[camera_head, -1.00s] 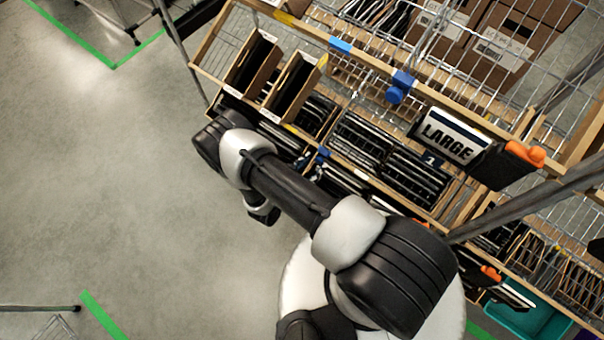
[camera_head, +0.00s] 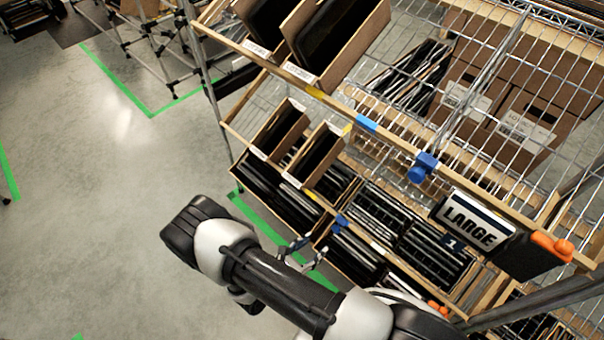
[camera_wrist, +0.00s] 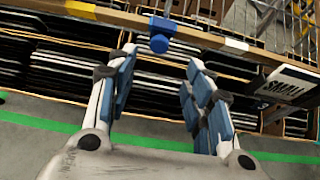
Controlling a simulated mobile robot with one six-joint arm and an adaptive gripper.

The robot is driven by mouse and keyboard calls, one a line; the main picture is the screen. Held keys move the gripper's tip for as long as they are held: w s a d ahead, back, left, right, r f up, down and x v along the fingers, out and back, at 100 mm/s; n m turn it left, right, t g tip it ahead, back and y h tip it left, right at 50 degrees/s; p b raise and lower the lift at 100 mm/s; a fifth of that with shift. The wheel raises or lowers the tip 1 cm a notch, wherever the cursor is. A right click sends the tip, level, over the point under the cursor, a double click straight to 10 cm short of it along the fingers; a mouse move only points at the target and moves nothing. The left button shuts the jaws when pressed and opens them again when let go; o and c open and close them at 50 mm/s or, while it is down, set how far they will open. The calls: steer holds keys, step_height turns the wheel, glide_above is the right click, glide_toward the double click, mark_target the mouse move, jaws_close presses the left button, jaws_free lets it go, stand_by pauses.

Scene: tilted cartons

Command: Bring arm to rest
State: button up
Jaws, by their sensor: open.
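My arm reaches in from the bottom of the head view, in front of the shelf rack. My gripper (camera_wrist: 160,80) shows in the wrist view with its two blue-padded fingers spread apart and nothing between them. It faces the lower shelf of black items, with a gap of floor visible beneath. In the head view the gripper (camera_head: 303,252) is partly hidden behind my arm, near the lower shelf's front edge. I cannot tell the exact distance from the fingers to the shelf.
The rack holds tilted cartons (camera_head: 276,128) and larger cartons (camera_head: 337,40) above. A "LARGE" sign (camera_head: 472,222) and a blue clamp (camera_head: 424,166) sit on its rail. The wrist view shows a "SMALL" sign (camera_wrist: 288,86). Open floor (camera_head: 110,210) lies to the left.

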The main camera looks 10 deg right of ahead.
steer(key=w+d+r+m+g+y, duration=0.15)
steer(key=r+m+g, duration=0.4)
steer(key=r, duration=0.85)
steer(key=d+r+m+g, duration=0.25)
steer(key=r+m, duration=0.55)
steer(key=r, duration=0.6)
steer(key=s+r+m+t+y, duration=0.2)
steer(key=s+r+m+y, duration=0.2)
steer(key=r, duration=0.6)
steer(key=s+r+m+t+y, duration=0.2)
steer(key=s+r+m+y, duration=0.3)
steer(key=s+r, duration=0.5)
steer(key=s+m, duration=0.1)
steer(key=m, duration=0.1)
steer(key=shift+s+m+t, duration=0.15)
steer(key=shift+m+t, duration=0.15)
steer(key=shift+m, duration=0.05)
